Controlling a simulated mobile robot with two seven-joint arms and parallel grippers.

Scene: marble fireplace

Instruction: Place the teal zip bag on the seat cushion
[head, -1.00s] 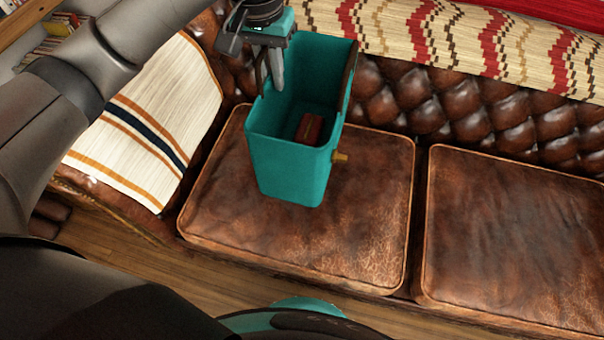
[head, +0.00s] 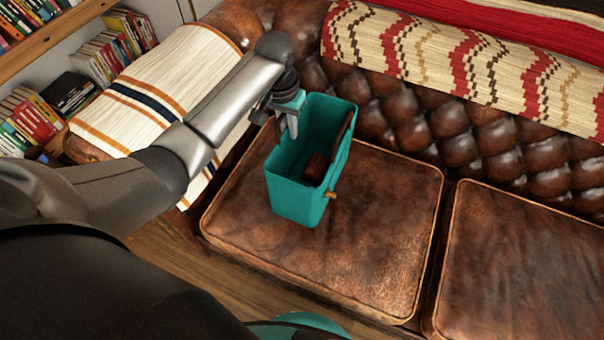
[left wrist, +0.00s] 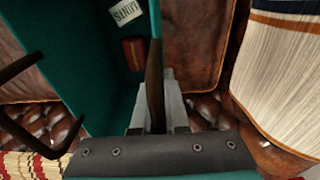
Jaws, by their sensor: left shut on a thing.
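The teal zip bag (head: 296,198) is an open-topped box shape with a brown strip on its right side and a brass-coloured knob. It is upright over the left seat cushion (head: 375,225). I cannot tell whether its bottom touches the leather. My left gripper (head: 287,127) is shut on the bag's upper rim at the back left. In the left wrist view the bag's teal wall (left wrist: 75,50) fills the left, and the gripper (left wrist: 157,105) pinches a dark edge of it. A small reddish-brown item (head: 316,167) lies inside. My right gripper is not in view.
A second cushion (head: 530,265) lies to the right, bare. The tufted backrest (head: 400,115) rises behind, with a patterned red and cream blanket (head: 450,60) on top. A striped cream throw (head: 150,85) covers the left armrest. Bookshelves stand at far left.

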